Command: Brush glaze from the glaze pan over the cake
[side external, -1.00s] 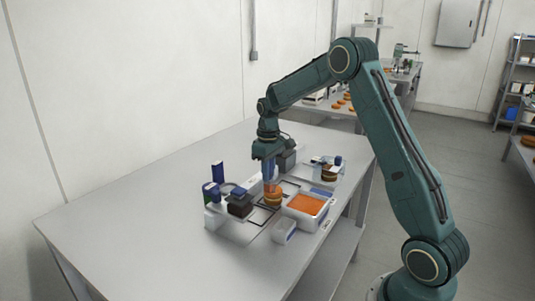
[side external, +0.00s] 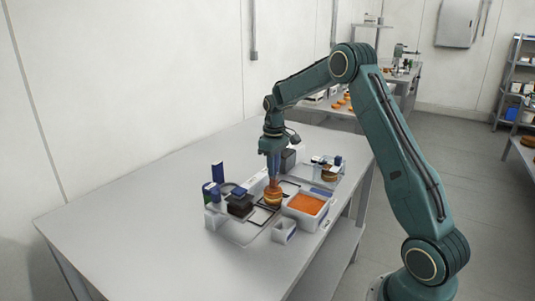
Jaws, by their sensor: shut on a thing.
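The glaze pan (side external: 305,205) is a white rectangular pan of orange glaze, on the work table right of the cake. The cake (side external: 273,200) is a small round orange-brown layered thing, left of the pan. My gripper (side external: 273,170) points straight down over the cake. It is shut on a slim upright tool, which I take to be the brush (side external: 273,184). The brush's lower end is at the top of the cake. I cannot tell whether they touch, and the bristles are too small to make out.
A dark block (side external: 240,206) and upright blue items (side external: 218,172) stand to the left. A small white open box (side external: 284,231) is in front of the pan. Another filled round (side external: 328,174) sits on a tray at the back right. The table's front and left are bare.

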